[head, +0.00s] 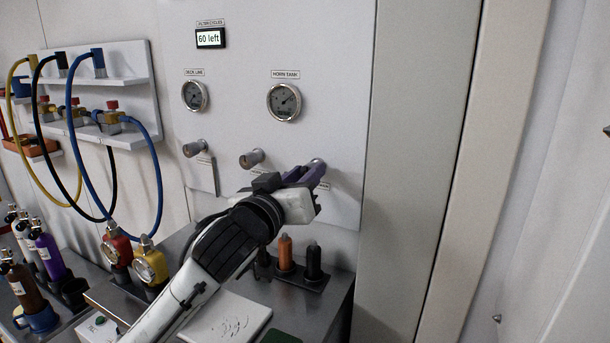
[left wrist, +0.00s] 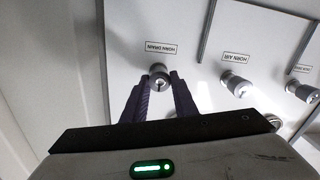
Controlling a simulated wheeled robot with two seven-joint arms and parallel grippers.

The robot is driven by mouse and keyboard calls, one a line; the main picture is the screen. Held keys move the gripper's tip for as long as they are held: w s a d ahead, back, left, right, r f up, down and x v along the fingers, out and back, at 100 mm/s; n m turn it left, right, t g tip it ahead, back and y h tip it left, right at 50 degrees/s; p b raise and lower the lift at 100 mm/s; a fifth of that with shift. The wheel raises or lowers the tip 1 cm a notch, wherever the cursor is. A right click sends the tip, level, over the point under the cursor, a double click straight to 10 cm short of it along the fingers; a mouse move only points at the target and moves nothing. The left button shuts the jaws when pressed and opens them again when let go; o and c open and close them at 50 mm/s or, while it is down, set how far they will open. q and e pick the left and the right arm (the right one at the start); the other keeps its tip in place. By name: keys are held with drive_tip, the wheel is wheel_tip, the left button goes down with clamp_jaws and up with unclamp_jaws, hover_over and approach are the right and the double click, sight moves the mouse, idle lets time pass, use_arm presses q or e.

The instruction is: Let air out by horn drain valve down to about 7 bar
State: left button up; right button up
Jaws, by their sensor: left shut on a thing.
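The horn drain valve knob (left wrist: 160,74) is a small round metal knob on the white panel, beside its HORN DRAIN label in the left wrist view. My left gripper (head: 308,172) reaches the rightmost knob of the panel's lower row. Its purple fingers (left wrist: 160,90) are shut on the horn drain knob, one on each side of it. In the head view the gripper partly hides that knob. The HORN TANK gauge (head: 284,101) is a round dial above; its needle shows but its figures are too small to read. My right gripper is not in view.
The horn air knob (head: 251,158) and another knob (head: 194,148) stick out left of my gripper. Below, orange (head: 285,252) and black (head: 313,261) bottles stand close under my arm.

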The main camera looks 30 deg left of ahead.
use_arm(q)
drive_tip(key=shift+n, duration=0.3)
use_arm(e)
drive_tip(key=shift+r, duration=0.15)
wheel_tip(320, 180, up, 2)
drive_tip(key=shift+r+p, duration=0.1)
drive_tip(key=shift+p, duration=1.1)
use_arm(q)
drive_tip(key=shift+n+p, duration=0.85)
drive_tip(key=shift+n, duration=2.15)
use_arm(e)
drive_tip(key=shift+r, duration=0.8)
use_arm(q)
drive_tip(key=o, duration=1)
drive_tip(key=shift+o, duration=0.2)
drive_tip(key=shift+s, duration=0.1)
